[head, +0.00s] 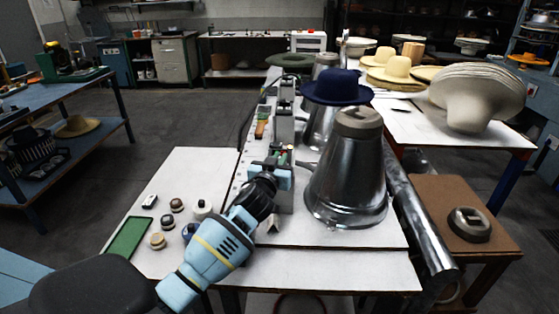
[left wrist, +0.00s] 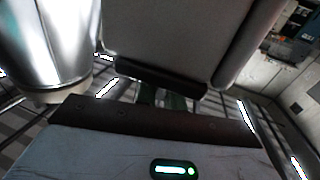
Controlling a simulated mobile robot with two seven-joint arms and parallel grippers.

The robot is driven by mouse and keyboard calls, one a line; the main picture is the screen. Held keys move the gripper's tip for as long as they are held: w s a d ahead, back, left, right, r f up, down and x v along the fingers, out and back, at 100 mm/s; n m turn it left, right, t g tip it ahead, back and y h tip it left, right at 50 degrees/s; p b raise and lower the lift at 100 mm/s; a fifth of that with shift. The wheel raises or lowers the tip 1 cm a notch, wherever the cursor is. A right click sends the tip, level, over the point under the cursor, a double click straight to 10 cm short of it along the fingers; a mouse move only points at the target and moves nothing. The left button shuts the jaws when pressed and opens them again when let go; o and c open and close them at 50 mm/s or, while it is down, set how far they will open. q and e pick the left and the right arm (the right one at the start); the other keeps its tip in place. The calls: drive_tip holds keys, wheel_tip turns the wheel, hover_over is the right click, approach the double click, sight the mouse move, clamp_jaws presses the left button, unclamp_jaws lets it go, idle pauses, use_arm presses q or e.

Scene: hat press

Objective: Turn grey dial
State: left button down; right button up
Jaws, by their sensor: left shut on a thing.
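My left arm comes in from the lower left in the head view. Its gripper (head: 277,168) is at the front of the grey upright press post (head: 284,119), left of the large metal cone. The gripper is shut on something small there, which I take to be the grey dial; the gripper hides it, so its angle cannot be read. In the left wrist view a grey housing (left wrist: 175,45) fills the upper middle, close to the gripper, and the contact is dark and unclear. My right gripper is in neither view.
The metal cone (head: 345,185) stands close right of the gripper, with a navy hat (head: 336,88) behind it. Several small knobs and a green tray (head: 129,238) lie on the white table at left. A metal tube (head: 420,225) runs along the right side.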

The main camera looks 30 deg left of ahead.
use_arm(q)
drive_tip(key=shift+f, duration=0.1)
drive_tip(key=c, duration=1.5)
unclamp_jaws()
drive_tip(key=v, duration=0.7)
drive_tip(key=shift+s, duration=0.4)
drive_tip(key=shift+d+f, duration=0.1)
drive_tip(key=shift+d, duration=0.1)
